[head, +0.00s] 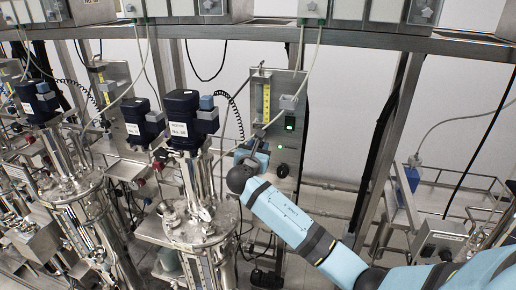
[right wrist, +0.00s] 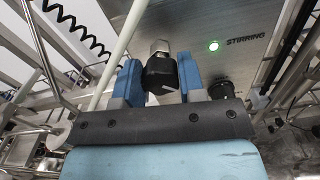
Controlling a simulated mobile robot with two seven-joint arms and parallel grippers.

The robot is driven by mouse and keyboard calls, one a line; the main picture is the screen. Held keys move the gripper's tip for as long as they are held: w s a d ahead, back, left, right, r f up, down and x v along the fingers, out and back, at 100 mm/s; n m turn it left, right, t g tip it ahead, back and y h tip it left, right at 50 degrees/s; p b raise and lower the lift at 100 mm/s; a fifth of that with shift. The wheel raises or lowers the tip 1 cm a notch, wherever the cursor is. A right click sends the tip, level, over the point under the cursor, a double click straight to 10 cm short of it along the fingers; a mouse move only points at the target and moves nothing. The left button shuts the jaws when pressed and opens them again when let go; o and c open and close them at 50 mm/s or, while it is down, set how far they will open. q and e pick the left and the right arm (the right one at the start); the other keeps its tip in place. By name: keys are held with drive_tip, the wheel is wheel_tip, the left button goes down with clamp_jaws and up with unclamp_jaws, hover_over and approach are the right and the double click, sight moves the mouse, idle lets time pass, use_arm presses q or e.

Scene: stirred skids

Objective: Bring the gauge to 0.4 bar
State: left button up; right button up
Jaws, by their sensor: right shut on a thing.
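My right gripper (head: 252,157) reaches from the lower right to the steel panel (head: 293,90) beside the nearest stirred vessel. In the right wrist view, its blue fingers (right wrist: 158,74) are shut on a black knob (right wrist: 160,72), one finger on each side. A metal fitting (right wrist: 160,46) sits just above the knob. I cannot make out a pressure gauge dial or any reading in either view; my arm hides part of the panel. My left gripper is not in view.
The panel carries a yellow-scaled flow tube (head: 266,100), a green light (head: 290,123) and a black knob (head: 282,170). The light is labelled STIRRING (right wrist: 214,46) in the right wrist view. A vessel with a dark motor (head: 184,118) stands close left. Hoses and frame posts surround the panel.

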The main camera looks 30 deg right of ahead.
drive_tip(key=shift+m, duration=0.3)
drive_tip(key=m+b, duration=0.1)
drive_tip(key=m, duration=0.2)
drive_tip(key=shift+f+m, duration=0.15)
drive_tip(key=shift+m, duration=0.25)
drive_tip(key=m+b, duration=0.1)
drive_tip(key=m, duration=0.2)
drive_tip(key=shift+m+b, duration=0.35)
drive_tip(key=shift+m, duration=0.05)
drive_tip(key=shift+s+d+m+b, duration=0.1)
drive_tip(key=shift+m+b, duration=0.25)
drive_tip(key=shift+m, duration=0.45)
drive_tip(key=o, duration=0.9)
